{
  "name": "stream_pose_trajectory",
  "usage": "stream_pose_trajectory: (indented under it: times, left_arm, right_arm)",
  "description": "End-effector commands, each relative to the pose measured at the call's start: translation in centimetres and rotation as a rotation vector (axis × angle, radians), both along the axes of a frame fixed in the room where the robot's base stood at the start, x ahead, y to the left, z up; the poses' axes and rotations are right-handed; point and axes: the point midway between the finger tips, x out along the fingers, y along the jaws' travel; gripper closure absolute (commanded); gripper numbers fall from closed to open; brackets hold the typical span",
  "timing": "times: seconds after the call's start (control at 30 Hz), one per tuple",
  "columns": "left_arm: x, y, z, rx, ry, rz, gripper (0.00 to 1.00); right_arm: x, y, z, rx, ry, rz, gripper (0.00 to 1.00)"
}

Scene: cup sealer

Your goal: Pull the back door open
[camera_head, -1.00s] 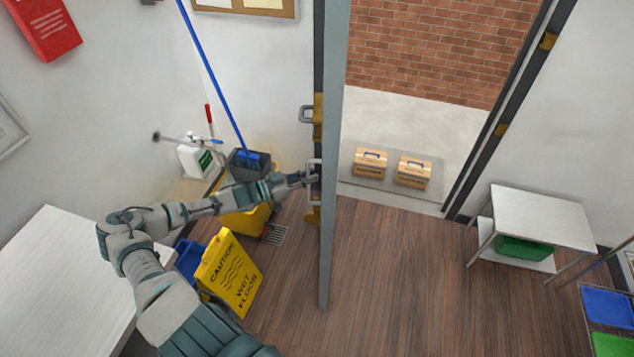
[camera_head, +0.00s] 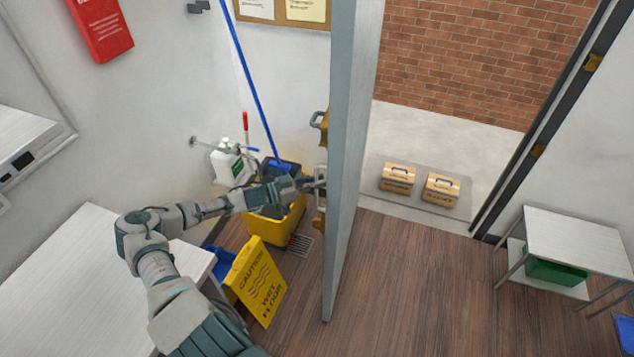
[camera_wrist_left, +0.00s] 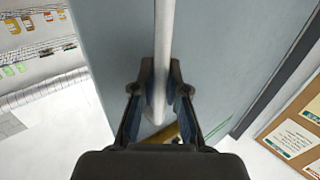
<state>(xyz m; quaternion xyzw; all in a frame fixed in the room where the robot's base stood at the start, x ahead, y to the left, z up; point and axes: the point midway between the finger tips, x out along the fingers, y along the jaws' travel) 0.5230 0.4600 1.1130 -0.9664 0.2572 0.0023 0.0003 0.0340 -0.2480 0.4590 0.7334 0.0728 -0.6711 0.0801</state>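The back door (camera_head: 352,150) is a grey-blue panel standing open and seen nearly edge-on in the head view. Its face also fills much of the left wrist view (camera_wrist_left: 225,60). A door handle is on its left side; its pale upright bar (camera_wrist_left: 163,55) runs between my fingers in the left wrist view. My left gripper (camera_head: 316,185) is at that handle, with both fingers (camera_wrist_left: 166,92) close against the bar from either side. The handle is mostly hidden by the gripper in the head view. My right gripper is not in view.
A yellow mop bucket (camera_head: 288,222) and a yellow wet-floor sign (camera_head: 258,283) stand left of the door. Two boxes (camera_head: 398,178) lie on a mat beyond the doorway. A white table (camera_head: 90,270) is at left, a small table (camera_head: 575,240) at right. Floor right of the door is clear.

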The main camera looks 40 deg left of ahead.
Motion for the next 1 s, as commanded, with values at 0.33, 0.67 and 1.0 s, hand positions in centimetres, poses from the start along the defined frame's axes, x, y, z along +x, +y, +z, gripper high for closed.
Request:
stream_pose_trajectory:
  times: [0.33,0.67,1.0]
  left_arm:
    - [0.0,0.2,0.0,-0.002,-0.002,0.001,0.61]
    - [-1.7,1.0,-0.1,0.003,0.005,0.0,0.61]
    - [-7.7,4.9,-0.2,0.001,0.003,0.001,0.61]
  right_arm:
    - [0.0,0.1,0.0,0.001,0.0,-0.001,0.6]
    - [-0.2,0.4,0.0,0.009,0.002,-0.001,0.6]
    - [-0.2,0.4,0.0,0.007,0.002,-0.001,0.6]
